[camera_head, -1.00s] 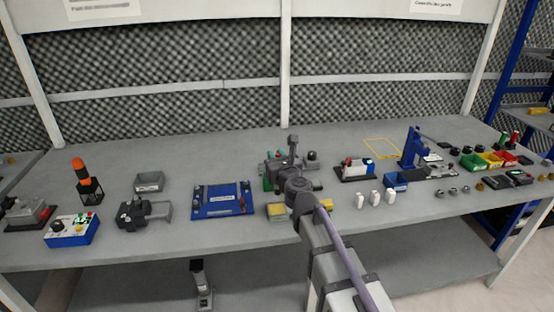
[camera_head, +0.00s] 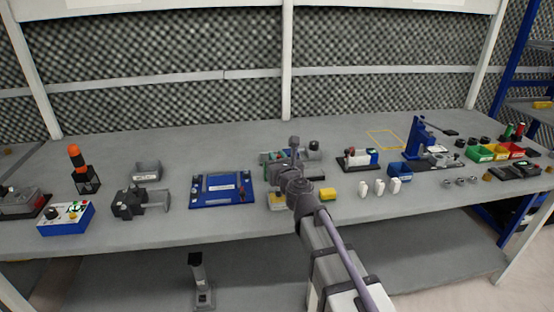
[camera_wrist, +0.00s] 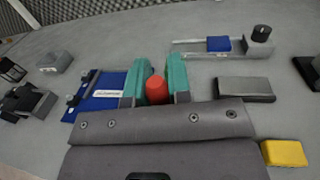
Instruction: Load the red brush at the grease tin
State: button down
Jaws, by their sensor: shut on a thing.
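My gripper (camera_wrist: 156,80) shows in the wrist view with two teal fingers. They are shut on a red, rounded piece, the visible part of the red brush (camera_wrist: 156,90). The brush's bristle end is hidden. In the head view my arm covers most of the gripper and the brush.
A blue fixture plate (camera_head: 222,190) lies left of my arm. A yellow block (camera_wrist: 283,153) and a dark grey block (camera_wrist: 246,89) lie to the right. White bottles (camera_head: 379,187) stand near the front edge. The bench behind is fairly clear.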

jog(key=shift+f+b, duration=0.55)
jog(key=shift+b, duration=0.05)
dwell(1.3)
notch_tip(320, 180, up, 7)
jog(key=p, duration=0.7)
dwell(0.3)
